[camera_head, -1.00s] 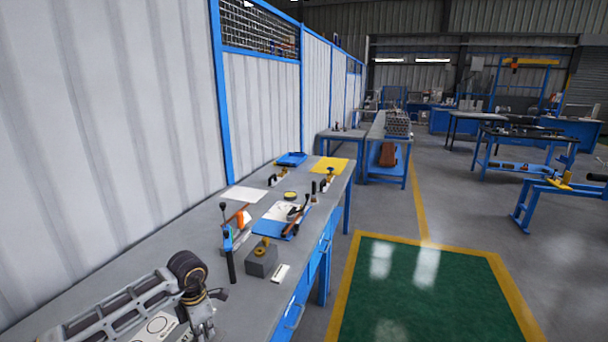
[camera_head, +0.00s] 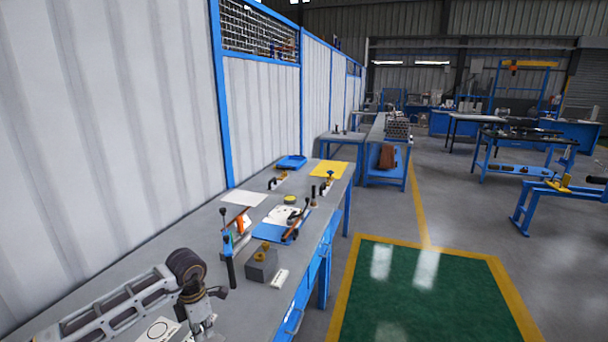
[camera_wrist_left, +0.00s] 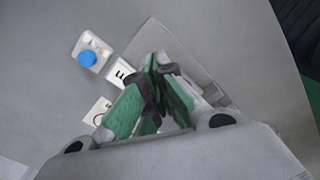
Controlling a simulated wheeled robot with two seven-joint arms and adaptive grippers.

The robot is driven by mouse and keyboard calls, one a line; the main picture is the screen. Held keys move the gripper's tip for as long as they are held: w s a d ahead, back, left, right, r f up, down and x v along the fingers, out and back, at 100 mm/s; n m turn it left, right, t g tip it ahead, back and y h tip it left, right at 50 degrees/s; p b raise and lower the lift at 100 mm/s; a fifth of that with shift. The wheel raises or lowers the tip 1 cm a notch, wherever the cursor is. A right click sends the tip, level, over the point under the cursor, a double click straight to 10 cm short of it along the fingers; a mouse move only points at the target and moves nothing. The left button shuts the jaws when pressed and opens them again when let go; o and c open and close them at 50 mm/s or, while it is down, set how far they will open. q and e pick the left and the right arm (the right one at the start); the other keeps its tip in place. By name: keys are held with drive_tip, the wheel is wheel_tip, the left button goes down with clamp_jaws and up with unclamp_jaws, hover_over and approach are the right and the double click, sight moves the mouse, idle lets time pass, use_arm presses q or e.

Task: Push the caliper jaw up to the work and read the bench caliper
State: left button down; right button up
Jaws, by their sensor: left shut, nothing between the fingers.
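My left arm comes in from the lower left over the bench in the head view, and its gripper (camera_head: 205,325) points down at the bottom edge, partly cut off. In the left wrist view the green-padded fingers (camera_wrist_left: 155,75) are shut together with nothing between them. Beyond the fingertips lies a grey flat plate (camera_wrist_left: 185,60) on the grey surface. A small white plate with a blue round knob (camera_wrist_left: 88,57) is at its upper left. I cannot clearly pick out the caliper, its jaw or its reading. My right gripper is in neither view.
On the bench (camera_head: 150,265), ahead of my gripper, stand a grey block with a yellow top (camera_head: 262,266), a blue-and-black upright tool (camera_head: 229,262), an orange-and-grey item (camera_head: 240,222) and a blue mat (camera_head: 271,232). A corrugated wall (camera_head: 110,120) borders the left side.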

use_arm(q)
drive_tip(key=shift+r+p, duration=0.95)
drive_tip(key=shift+r, duration=1.25)
